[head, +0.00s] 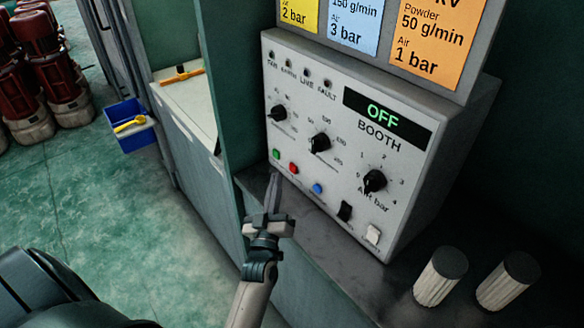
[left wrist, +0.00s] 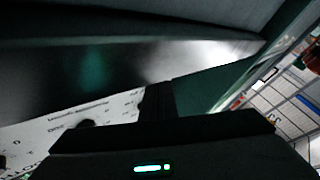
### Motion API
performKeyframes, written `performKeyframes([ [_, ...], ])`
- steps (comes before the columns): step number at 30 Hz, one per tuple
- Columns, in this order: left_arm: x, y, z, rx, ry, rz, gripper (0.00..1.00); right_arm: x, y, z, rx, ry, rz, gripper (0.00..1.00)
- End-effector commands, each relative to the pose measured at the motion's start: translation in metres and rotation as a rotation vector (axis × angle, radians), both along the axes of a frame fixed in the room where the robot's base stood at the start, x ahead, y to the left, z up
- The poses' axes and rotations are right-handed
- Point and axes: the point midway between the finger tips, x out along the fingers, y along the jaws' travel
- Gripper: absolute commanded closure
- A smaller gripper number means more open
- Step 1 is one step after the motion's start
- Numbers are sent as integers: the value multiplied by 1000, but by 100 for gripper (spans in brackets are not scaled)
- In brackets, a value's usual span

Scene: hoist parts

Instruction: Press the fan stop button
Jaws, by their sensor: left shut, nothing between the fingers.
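The grey control box (head: 340,130) stands on a dark shelf. On its lower left face are a green button (head: 277,154), a red button (head: 293,168) and, further right, a blue button (head: 318,188). Their small labels are too small to read, so I cannot tell by print which is the fan stop. My left gripper (head: 274,180) is shut and empty, its tips pointing up just below the green and red buttons. I cannot tell whether it touches the panel. In the left wrist view the panel face (left wrist: 70,122) shows at lower left, without these buttons clearly visible. My right gripper is out of view.
The display (head: 385,115) reads OFF above "BOOTH". Two ribbed cylinders (head: 440,277) stand right. A green post (head: 228,90) rises left of the box.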

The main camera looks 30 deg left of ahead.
Motion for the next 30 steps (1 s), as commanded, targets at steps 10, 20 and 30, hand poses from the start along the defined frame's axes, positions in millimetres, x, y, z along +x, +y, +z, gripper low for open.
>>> performKeyframes([
  [10, -24, 10, 0, -1, 0, 0, 100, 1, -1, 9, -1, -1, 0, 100],
  [20, -25, 10, 0, -1, -1, 0, 100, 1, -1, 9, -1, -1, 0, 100],
  [30, -25, 10, 0, -1, -1, 0, 100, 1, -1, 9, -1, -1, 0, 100],
])
